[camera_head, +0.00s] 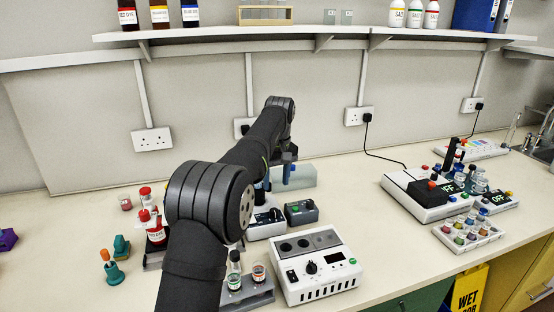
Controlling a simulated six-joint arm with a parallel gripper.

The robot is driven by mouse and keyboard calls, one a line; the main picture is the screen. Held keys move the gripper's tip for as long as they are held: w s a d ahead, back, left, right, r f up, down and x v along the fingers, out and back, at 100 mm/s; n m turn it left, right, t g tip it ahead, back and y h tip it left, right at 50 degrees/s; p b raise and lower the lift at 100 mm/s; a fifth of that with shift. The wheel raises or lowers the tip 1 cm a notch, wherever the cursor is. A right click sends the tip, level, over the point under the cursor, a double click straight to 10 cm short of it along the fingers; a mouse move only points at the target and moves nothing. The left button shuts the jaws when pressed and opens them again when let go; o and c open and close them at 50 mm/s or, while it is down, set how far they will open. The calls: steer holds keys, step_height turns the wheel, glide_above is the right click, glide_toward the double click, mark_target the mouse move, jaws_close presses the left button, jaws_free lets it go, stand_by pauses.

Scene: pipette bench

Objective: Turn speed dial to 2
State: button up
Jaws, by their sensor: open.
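A white instrument box (318,268) stands on the bench at the front centre. A round black dial (311,267) sits on its front face, beside a small dark display. Its markings are too small to read, so I cannot tell its setting or whether it is the speed dial. My arm reaches away from the camera over the bench and bends down at its far end. My gripper (288,170) hangs there, behind and above the white box and away from the black dial. It is open; its fingertips are small and partly hidden by my arm.
A rack with two labelled vials (258,272) stands left of the white box. A small dark box (301,212) is behind it. Red-capped bottles and a green stand (113,271) are at left. A larger instrument (422,197) and a vial rack (468,236) are at right.

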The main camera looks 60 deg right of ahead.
step_height(320, 180, up, 7)
glide_above(275, 210)
steer(key=shift+s+d+r, duration=0.1)
steer(key=shift+s+d, duration=0.1)
steer(key=shift+d, duration=0.2)
stand_by(0.4)
steer(key=f, duration=1.7)
steer(key=shift+w+a+f, duration=0.25)
steer(key=shift+a, duration=0.15)
steer(key=shift+f, duration=0.2)
steer(key=shift+r+m, duration=0.2)
steer(key=shift+m, duration=0.2)
steer(key=m, duration=0.9)
steer(key=shift+a, duration=0.1)
steer(key=shift+r, duration=1.9)
